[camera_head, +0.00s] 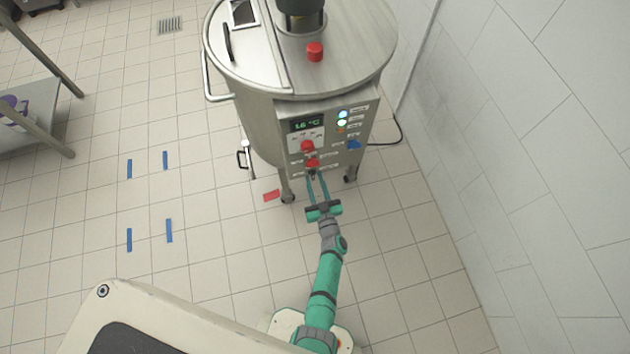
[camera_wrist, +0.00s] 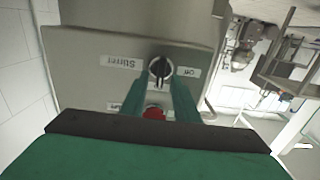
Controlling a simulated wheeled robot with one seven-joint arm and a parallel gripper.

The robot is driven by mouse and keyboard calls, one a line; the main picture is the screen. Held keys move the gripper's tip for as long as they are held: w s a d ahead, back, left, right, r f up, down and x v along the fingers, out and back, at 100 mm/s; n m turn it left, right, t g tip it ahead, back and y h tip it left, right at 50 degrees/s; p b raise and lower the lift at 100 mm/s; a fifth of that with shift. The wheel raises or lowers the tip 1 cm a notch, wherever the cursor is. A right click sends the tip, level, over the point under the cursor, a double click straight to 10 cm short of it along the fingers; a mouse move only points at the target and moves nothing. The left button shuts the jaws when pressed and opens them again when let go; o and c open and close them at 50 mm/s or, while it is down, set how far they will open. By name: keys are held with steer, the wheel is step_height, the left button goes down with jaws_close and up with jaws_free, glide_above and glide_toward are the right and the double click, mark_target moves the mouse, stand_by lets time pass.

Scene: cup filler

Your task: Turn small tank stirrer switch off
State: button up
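The small steel tank (camera_head: 265,110) stands on the floor with a control panel (camera_head: 331,134) facing my arm. In the wrist view, which is upside down, the stirrer switch (camera_wrist: 160,68) is a black rotary knob with a light pointer mark. The label "Stirrer" (camera_wrist: 121,63) is on one side of it and "Off" (camera_wrist: 188,72) on the other. My gripper (camera_head: 317,179) is at the lower panel; it also shows in the wrist view (camera_wrist: 162,82). Its two green fingers are apart, one on each side of the knob, with small gaps visible.
Another red button (camera_head: 307,146) and a display (camera_head: 306,124) are higher on the panel. A tiled wall (camera_head: 530,140) stands at the right. The floor at the left is largely clear.

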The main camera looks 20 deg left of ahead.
jaws_close()
steer(key=shift+n, duration=0.3)
steer(key=n, duration=0.6)
steer(key=shift+s+a+f, duration=0.15)
steer(key=shift+s+a, duration=0.05)
steer(key=shift+a, duration=0.05)
steer(key=n, duration=0.5)
steer(key=shift+s+a+f+n, duration=0.15)
steer(key=shift+f+n, duration=0.05)
steer(key=shift+n, duration=0.2)
steer(key=n, duration=0.5)
steer(key=shift+f, duration=0.3)
steer(key=shift+n, duration=0.4)
